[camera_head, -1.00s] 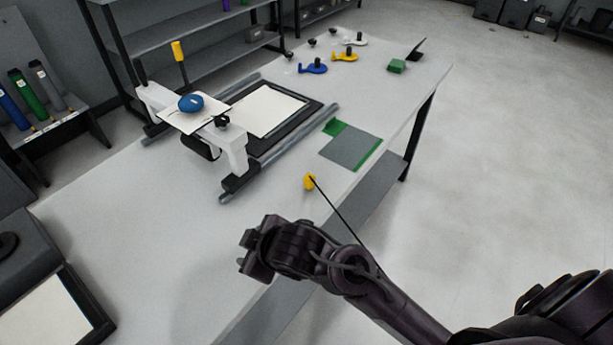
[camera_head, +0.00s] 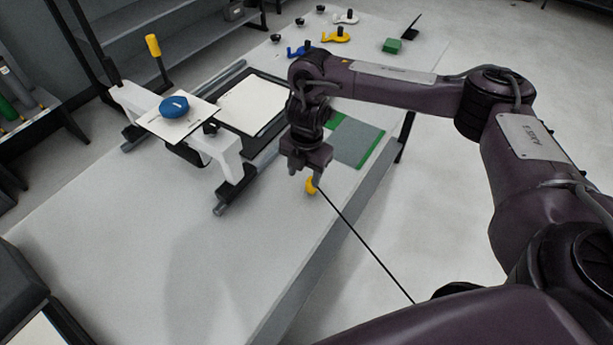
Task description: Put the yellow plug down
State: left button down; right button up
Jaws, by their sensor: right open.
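The yellow plug (camera_head: 311,186) is at the right edge of the grey table (camera_head: 150,240), with a thin black cord running from it down to the right over the edge. My right gripper (camera_head: 304,178) points down just above the plug, its fingers open. The fingertips are at or very close to the plug's top; I cannot tell whether they touch it. My left gripper does not show.
A white frame on rails (camera_head: 222,155) carries a panel with a blue round object (camera_head: 174,107). A grey-green mat (camera_head: 358,143) lies behind my right gripper. Blue and yellow clamps (camera_head: 336,35) and a green block (camera_head: 391,46) sit at the far end. The near table is clear.

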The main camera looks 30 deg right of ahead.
jog(key=shift+w+d+r, duration=0.1)
jog(key=shift+d+r, duration=0.15)
jog(key=shift+d, duration=0.25)
jog(key=shift+w+d+r, duration=0.1)
jog(key=shift+d+r, duration=0.15)
jog(key=shift+d, duration=0.25)
jog(key=shift+d+m, duration=0.25)
jog(key=shift+m, duration=0.05)
jog(key=shift+s+f+b, duration=0.25)
jog(key=shift+f+b, duration=0.1)
jog(key=shift+f, duration=0.5)
jog(key=shift+a+f, duration=0.15)
jog(key=shift+f, duration=1.25)
jog(key=shift+a+f, duration=0.1)
jog(key=shift+f, duration=1.3)
jog(key=shift+w, duration=0.1)
grip_shut()
jog(key=shift+r, duration=0.1)
